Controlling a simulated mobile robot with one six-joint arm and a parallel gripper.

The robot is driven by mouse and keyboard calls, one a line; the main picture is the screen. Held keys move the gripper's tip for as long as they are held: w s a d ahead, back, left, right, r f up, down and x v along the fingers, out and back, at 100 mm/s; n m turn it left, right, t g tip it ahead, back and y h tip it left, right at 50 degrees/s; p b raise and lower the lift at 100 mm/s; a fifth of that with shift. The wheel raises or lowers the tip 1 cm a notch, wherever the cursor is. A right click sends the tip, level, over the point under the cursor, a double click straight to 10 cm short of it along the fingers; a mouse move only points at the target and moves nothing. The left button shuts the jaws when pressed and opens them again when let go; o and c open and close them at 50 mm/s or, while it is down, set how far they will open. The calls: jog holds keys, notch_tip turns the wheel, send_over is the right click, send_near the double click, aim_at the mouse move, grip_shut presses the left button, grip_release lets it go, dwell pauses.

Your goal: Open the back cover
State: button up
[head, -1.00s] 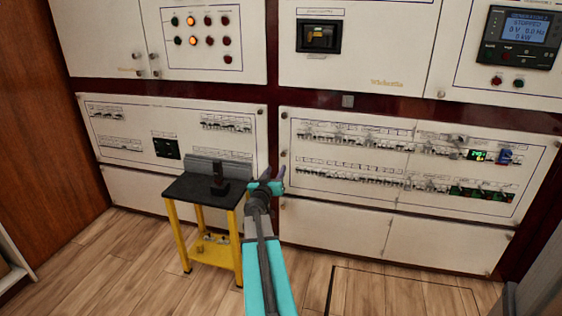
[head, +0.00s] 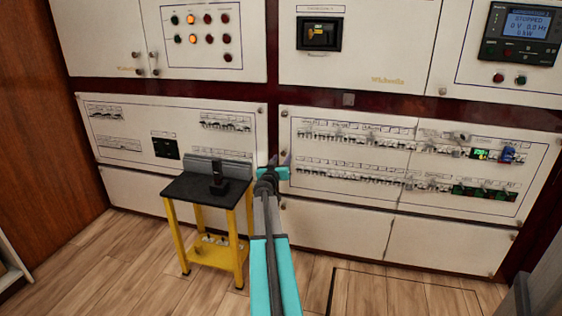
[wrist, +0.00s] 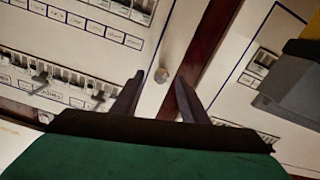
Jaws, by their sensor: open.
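I cannot tell which part is the back cover; no piece in view is clearly marked as one. My gripper (head: 274,162) is in front of the dark red strip between the two lower white panels, with its jaws apart and nothing held. In the wrist view a small round knob (wrist: 163,75) on the edge of the breaker panel (wrist: 95,35) shows between the dark fingertips. I cannot tell whether the fingers touch it. The lower right breaker panel (head: 350,154) is closed, with rows of breakers, green displays and a blue device.
A yellow-legged table with a black top (head: 185,188) stands left of my arm, with a small black device (head: 219,182) on it. The lower left panel (head: 105,127) is behind it. Upper panels hold lamps and a screen (head: 523,24).

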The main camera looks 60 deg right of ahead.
jog(key=shift+x, duration=1.1)
